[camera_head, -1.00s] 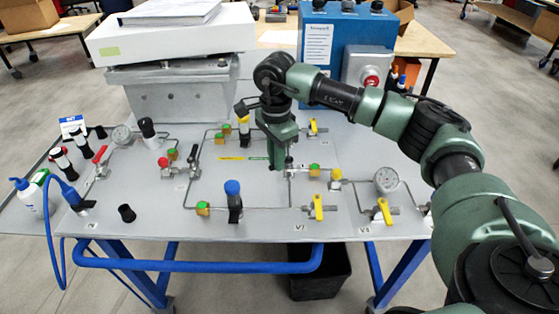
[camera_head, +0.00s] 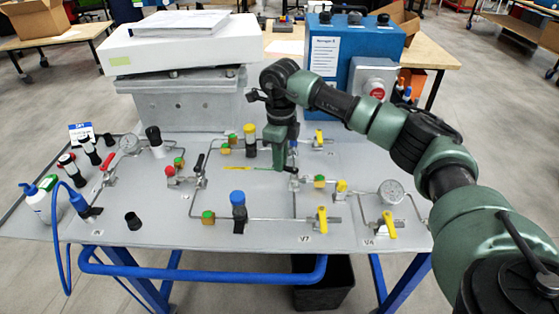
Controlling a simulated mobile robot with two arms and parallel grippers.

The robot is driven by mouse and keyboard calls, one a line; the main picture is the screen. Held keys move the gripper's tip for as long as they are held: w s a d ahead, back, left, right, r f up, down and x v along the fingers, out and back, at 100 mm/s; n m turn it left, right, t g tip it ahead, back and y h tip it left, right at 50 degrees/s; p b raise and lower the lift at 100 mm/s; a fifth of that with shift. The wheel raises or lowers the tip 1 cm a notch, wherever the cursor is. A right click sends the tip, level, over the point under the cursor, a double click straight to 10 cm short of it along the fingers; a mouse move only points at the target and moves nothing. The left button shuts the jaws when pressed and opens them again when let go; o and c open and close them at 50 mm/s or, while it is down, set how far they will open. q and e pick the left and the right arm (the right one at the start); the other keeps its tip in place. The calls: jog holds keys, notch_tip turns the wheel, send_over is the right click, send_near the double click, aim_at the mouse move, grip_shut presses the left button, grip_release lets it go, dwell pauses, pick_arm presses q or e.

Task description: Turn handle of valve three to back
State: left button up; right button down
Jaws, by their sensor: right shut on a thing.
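My right gripper (camera_head: 292,169) points down at the grey panel (camera_head: 270,205), right of the middle. It is shut on a valve handle on the short pipe there, left of a green-and-brass fitting (camera_head: 319,181). The gripper hides most of this handle, so I cannot tell its exact angle. I cannot read a V3 label beside it. Other valves show yellow handles (camera_head: 322,219), (camera_head: 389,225) at the front right, a black handle (camera_head: 198,163) at the left middle and a red handle (camera_head: 107,160) at the far left. My left gripper is not in view.
A black-and-yellow upright part (camera_head: 250,143) stands close left of the gripper. A blue-topped part (camera_head: 238,207) stands in front. A gauge (camera_head: 390,191) is at the right. A blue box (camera_head: 350,45) and a white case (camera_head: 180,45) rise behind.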

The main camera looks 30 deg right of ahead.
jog(key=m, duration=0.2)
jog(key=d+m, duration=0.1)
jog(key=shift+w+d+r+m+p, duration=0.1)
jog(key=shift+w+d+m+p, duration=0.05)
jog(key=shift+w+m+p, duration=0.25)
jog(key=m, duration=0.1)
jog(key=d+m, duration=0.1)
jog(key=shift+m+p, duration=0.3)
jog(key=shift+p, duration=0.1)
jog(key=m, duration=0.2)
jog(key=d+m+p, duration=0.1)
jog(key=m, duration=0.1)
jog(key=shift+d, duration=0.2)
jog(key=shift+s+d+m+p, duration=0.1)
jog(key=shift+d+m+p, duration=0.2)
jog(key=shift+m, duration=0.55)
jog(key=shift+s+d+m+p, duration=0.1)
jog(key=shift+d+m+p, duration=0.2)
jog(key=shift+m, duration=0.55)
jog(key=shift+a, duration=0.1)
jog(key=c, duration=1.4)
grip_release()
